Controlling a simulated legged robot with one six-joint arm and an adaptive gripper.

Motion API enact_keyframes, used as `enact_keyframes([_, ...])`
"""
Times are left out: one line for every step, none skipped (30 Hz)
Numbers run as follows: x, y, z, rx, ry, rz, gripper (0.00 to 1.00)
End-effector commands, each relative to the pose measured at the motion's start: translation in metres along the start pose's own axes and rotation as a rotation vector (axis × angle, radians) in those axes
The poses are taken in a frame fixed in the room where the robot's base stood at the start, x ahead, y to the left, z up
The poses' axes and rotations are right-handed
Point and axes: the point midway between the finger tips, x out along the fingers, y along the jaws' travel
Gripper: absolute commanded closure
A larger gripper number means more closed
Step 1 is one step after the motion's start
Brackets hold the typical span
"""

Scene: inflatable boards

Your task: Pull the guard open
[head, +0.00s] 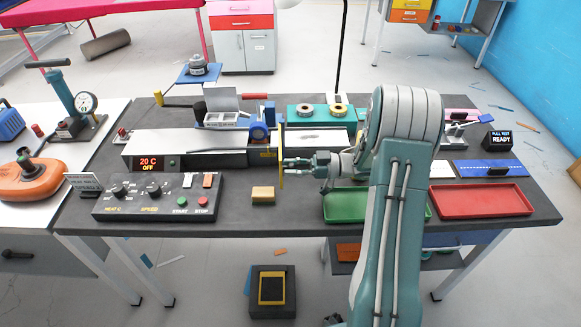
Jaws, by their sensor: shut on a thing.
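The guard appears to be the thin yellow panel (281,156), seen nearly edge-on in the head view. It stands upright at the right end of the long grey machine (190,147) on the dark bench. My gripper (287,164) reaches in from the right and is shut on the panel around mid-height. The exact grip on the panel is too small to make out. My arm hides part of the bench behind it.
A control box (158,197) with knobs and buttons stands at the front left. A tan block (263,194) lies in front of the panel. A green tray (345,207) and a red tray (483,200) are to the right. A pedal (272,289) is on the floor.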

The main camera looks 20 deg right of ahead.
Motion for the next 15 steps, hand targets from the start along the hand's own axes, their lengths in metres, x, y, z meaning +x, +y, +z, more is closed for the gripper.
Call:
enact_keyframes([-0.0009,0.0025,-0.0014,-0.006,0.0,0.001,1.0])
enact_keyframes([-0.0012,0.0027,-0.0014,-0.006,0.0,-0.001,1.0])
enact_keyframes([-0.0016,0.0029,-0.0014,-0.006,0.001,-0.003,1.0])
enact_keyframes([-0.0019,0.003,-0.0014,-0.006,0.001,-0.004,1.0])
enact_keyframes([-0.0022,0.0032,-0.0014,-0.006,0.001,-0.005,1.0])
enact_keyframes([-0.0025,0.0033,-0.0014,-0.006,0.001,-0.006,1.0])
enact_keyframes([-0.0028,0.0034,-0.0014,-0.006,0.001,-0.006,1.0])
enact_keyframes([-0.003,0.0035,-0.0014,-0.006,0.001,-0.006,1.0])
enact_keyframes([-0.0033,0.0037,-0.0014,-0.006,0.002,-0.006,1.0])
enact_keyframes([-0.0035,0.0038,-0.0014,-0.006,0.002,-0.006,1.0])
enact_keyframes([-0.0037,0.0039,-0.0014,-0.006,0.002,-0.006,1.0])
enact_keyframes([-0.004,0.004,-0.0014,-0.006,0.003,-0.006,1.0])
enact_keyframes([-0.0043,0.0042,-0.0014,-0.006,0.003,-0.006,1.0])
enact_keyframes([-0.0046,0.0043,-0.0013,-0.006,0.003,-0.006,1.0])
enact_keyframes([-0.0046,0.0044,-0.0013,-0.006,0.003,-0.005,1.0])
